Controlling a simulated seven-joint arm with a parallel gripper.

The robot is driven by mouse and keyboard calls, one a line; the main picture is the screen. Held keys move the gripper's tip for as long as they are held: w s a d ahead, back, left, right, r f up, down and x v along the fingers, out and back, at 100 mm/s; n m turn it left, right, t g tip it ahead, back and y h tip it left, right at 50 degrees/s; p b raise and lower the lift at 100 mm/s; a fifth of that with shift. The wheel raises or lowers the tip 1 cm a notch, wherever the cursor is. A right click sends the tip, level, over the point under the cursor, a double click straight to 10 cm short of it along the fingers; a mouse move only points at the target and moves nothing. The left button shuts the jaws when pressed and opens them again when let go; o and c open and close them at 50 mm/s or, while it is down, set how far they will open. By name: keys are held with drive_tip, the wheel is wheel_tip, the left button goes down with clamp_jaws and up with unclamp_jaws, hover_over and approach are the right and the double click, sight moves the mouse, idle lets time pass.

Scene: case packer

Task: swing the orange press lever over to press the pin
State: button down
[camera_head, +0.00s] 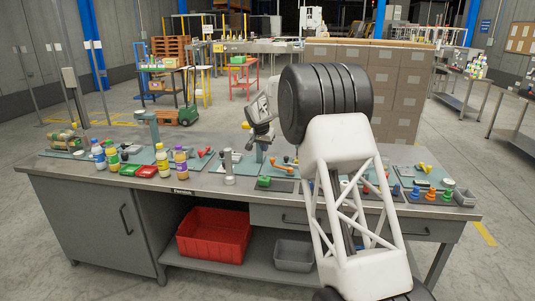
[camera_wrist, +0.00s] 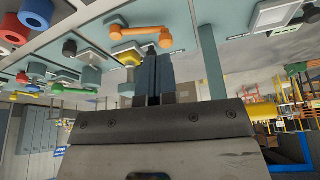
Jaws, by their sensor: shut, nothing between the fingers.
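My gripper (camera_wrist: 153,58) is shut and empty. In the head view my gripper (camera_head: 262,130) is partly hidden behind my own arm, above the middle of the bench. Small orange parts (camera_head: 284,161) show near it, too small to tell which is the press lever. I cannot make out the pin.
The bench (camera_head: 215,184) carries several fixtures. Bottles (camera_head: 162,160) and red and green trays (camera_head: 146,171) stand to the left. A teal post (camera_wrist: 210,60) rises beside my fingers. A red crate (camera_head: 213,235) sits below.

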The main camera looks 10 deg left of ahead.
sight(272, 160)
drive_tip(key=x, duration=0.9)
drive_tip(key=shift+f, duration=0.3)
drive_tip(key=shift+w+d+f, duration=0.1)
drive_tip(key=shift+w, duration=0.35)
drive_tip(key=shift+w+d+f, duration=0.1)
drive_tip(key=shift+w+d, duration=0.05)
drive_tip(key=shift+w, duration=0.3)
drive_tip(key=shift+w+d, duration=0.2)
drive_tip(key=shift+w, duration=0.9)
drive_tip(key=shift+w+d+f+m, duration=0.1)
drive_tip(key=shift+w+d+m, duration=0.1)
drive_tip(key=shift+w+m, duration=0.6)
drive_tip(key=shift+w, duration=0.15)
drive_tip(key=shift+f, duration=0.1)
